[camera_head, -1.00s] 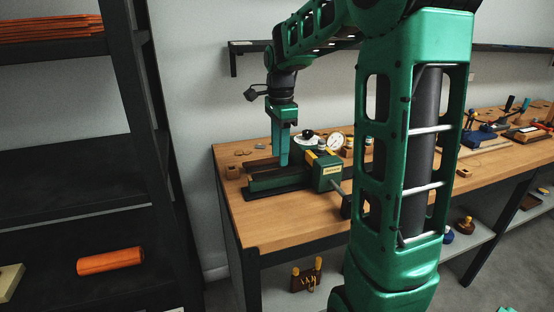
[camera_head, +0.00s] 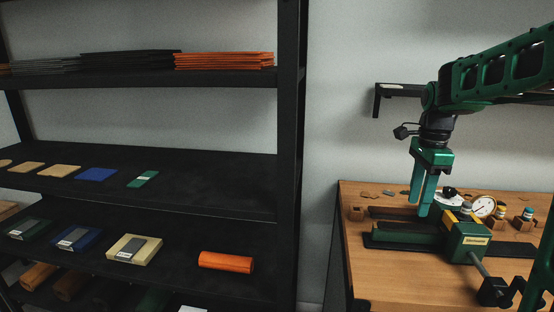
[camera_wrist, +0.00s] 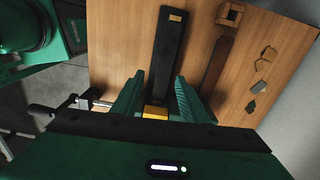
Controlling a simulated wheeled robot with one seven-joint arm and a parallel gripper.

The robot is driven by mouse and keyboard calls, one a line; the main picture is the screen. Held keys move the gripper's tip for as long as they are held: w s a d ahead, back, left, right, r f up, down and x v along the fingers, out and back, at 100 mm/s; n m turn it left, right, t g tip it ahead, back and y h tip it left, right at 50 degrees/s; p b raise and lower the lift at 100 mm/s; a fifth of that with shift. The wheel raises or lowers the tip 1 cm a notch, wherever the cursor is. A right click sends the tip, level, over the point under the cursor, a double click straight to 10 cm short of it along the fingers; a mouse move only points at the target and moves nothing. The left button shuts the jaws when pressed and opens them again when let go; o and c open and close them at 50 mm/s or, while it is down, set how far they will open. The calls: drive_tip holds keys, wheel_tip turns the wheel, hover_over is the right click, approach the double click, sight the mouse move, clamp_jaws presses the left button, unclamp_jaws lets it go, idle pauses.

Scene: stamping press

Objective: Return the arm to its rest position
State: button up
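My gripper (camera_head: 420,196) hangs from my green arm with its fingers pointing down, above the left end of the wooden bench (camera_head: 358,284). In the wrist view, the two ribbed green fingers of my gripper (camera_wrist: 159,78) stand apart with nothing held between them. Below the gripper is a green vise (camera_head: 467,241) with a dark bed and a handle. In the wrist view, the dark bed (camera_wrist: 169,62) runs away between and beyond the fingers.
A black shelf rack (camera_head: 290,130) stands left of the bench, holding an orange roll (camera_head: 226,262), orange sheets (camera_head: 224,60) and several flat blocks. A dial gauge (camera_head: 483,207) and small wooden blocks stand behind the vise. A dark wall rail (camera_head: 402,89) is behind my arm.

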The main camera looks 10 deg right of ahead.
drive_tip(key=s+f+n, duration=0.2)
drive_tip(key=s+n, duration=0.2)
drive_tip(key=s, duration=0.5)
drive_tip(key=s+a+f+n, duration=0.1)
drive_tip(key=s+f+n, duration=0.2)
drive_tip(key=s, duration=0.6)
drive_tip(key=s+a+f+n, duration=0.1)
drive_tip(key=s+f+n, duration=0.2)
drive_tip(key=s+n, duration=0.4)
drive_tip(key=s, duration=0.2)
drive_tip(key=shift+s+a+f, duration=0.15)
drive_tip(key=shift+s+a, duration=0.1)
drive_tip(key=shift+s, duration=0.05)
drive_tip(key=shift+w+f, duration=0.25)
drive_tip(key=shift+w, duration=0.35)
